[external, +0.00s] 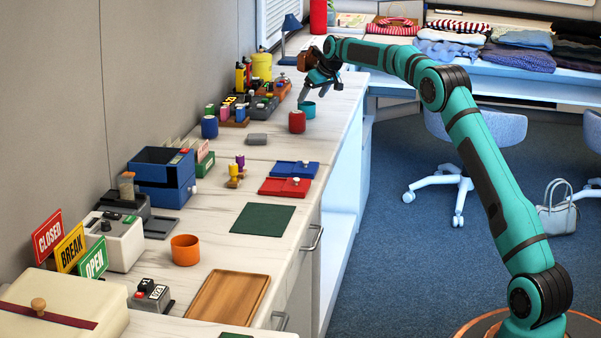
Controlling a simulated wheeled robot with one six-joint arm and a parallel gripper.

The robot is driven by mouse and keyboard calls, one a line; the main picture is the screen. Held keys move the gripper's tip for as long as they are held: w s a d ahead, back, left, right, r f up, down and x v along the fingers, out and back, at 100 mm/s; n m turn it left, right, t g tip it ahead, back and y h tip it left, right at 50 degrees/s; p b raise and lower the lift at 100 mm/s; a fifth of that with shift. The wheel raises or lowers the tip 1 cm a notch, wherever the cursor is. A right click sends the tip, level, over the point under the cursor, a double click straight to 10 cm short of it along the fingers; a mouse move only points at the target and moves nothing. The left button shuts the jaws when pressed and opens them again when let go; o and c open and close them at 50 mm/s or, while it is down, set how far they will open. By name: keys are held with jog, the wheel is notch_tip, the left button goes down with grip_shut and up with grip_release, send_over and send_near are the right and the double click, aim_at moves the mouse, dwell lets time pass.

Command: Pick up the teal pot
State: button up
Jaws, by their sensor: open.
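The teal pot (307,109) is a small cup-like vessel on the far part of the white counter, near its right edge. It stands just behind a red pot (297,122). My gripper (304,95) is at the end of the teal arm, tilted downward with its fingers apart. In the picture its fingertips are just above and left of the teal pot. I see nothing between the fingers. Whether a finger touches the pot's rim is too small to tell.
A blue pot (209,127), a grey block (257,140) and a blue tray (294,169) stand nearer on the counter (225,215). An orange pot (185,250) is closer.

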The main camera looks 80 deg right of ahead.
aim_at(307, 104)
jog(key=shift+x, duration=2.8)
jog(key=shift+d+r, duration=0.1)
jog(key=c, duration=1.1)
jog(key=shift+o, duration=0.2)
